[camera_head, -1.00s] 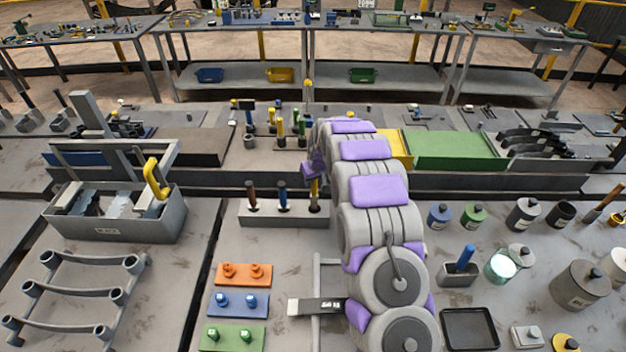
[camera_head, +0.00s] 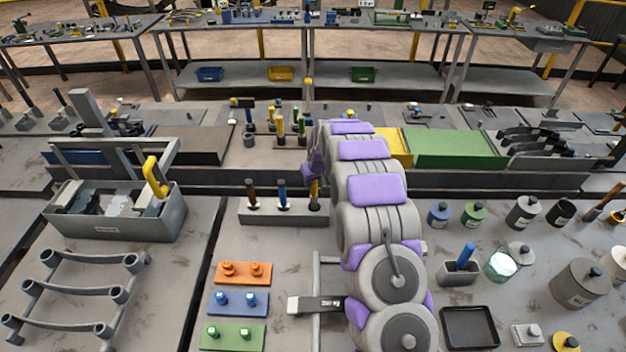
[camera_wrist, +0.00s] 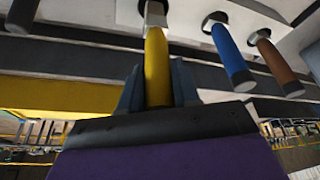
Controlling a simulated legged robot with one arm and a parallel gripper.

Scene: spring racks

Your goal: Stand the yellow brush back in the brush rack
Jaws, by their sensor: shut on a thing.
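The yellow brush (camera_head: 314,190) is upright at the right-hand hole of the grey brush rack (camera_head: 262,217). In the wrist view, which looks upside down, its yellow handle (camera_wrist: 156,55) runs between my fingers, and its metal collar is at the dark hole. How deep it sits in the hole is hard to tell. My gripper (camera_wrist: 157,87) is shut on the handle; in the head view my arm partly hides it. A brown brush (camera_head: 251,194) and a blue brush (camera_head: 283,195) stand in the other holes.
A grey toolbox (camera_head: 110,225) with a yellow-handled tool stands left. Orange, blue and green peg plates (camera_head: 236,303) lie in front of the rack. Jars and cans (camera_head: 580,285) fill the right side. A raised ledge (camera_head: 220,180) runs behind the rack.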

